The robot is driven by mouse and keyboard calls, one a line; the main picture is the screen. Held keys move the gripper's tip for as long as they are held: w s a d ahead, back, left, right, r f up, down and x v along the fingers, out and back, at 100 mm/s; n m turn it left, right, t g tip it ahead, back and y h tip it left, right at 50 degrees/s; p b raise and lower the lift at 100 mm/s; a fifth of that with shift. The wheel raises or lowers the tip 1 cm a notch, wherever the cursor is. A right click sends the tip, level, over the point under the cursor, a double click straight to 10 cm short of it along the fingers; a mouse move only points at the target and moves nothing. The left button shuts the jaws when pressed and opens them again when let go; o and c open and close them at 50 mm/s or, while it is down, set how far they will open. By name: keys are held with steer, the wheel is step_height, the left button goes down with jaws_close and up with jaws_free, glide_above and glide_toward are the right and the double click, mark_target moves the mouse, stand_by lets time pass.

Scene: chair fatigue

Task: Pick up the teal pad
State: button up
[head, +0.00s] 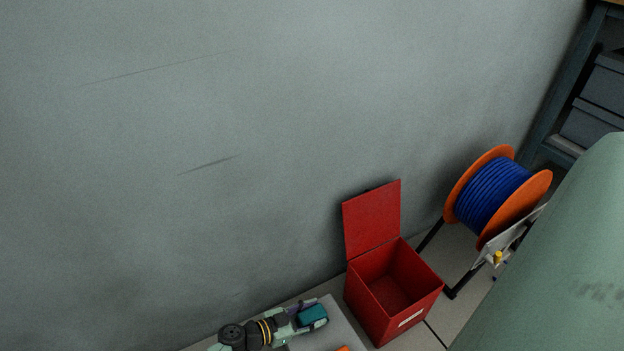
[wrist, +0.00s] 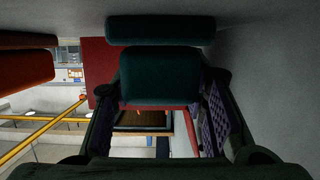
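The teal pad (head: 313,315) is a small rounded block at the bottom of the head view, at the tip of my gripper (head: 301,318). In the wrist view the teal pad (wrist: 160,75) shows large and dark, with a finger of my gripper (wrist: 160,95) close against each side. The gripper looks shut on it. A second dark teal face or piece (wrist: 160,30) shows above it; I cannot tell whether it is the same pad. Whether the pad touches the grey surface (head: 345,329) below is unclear.
An open red bin (head: 385,300) with its lid up stands right of the pad. An orange reel of blue cable (head: 490,200) stands farther right. A big green rounded shape (head: 560,260) fills the right edge. An orange thing (head: 343,348) shows at the bottom. The wall is behind.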

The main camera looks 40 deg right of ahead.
mark_target(312, 314)
steer(key=c, duration=0.6)
step_height(312, 314, up, 10)
steer(key=p, duration=0.4)
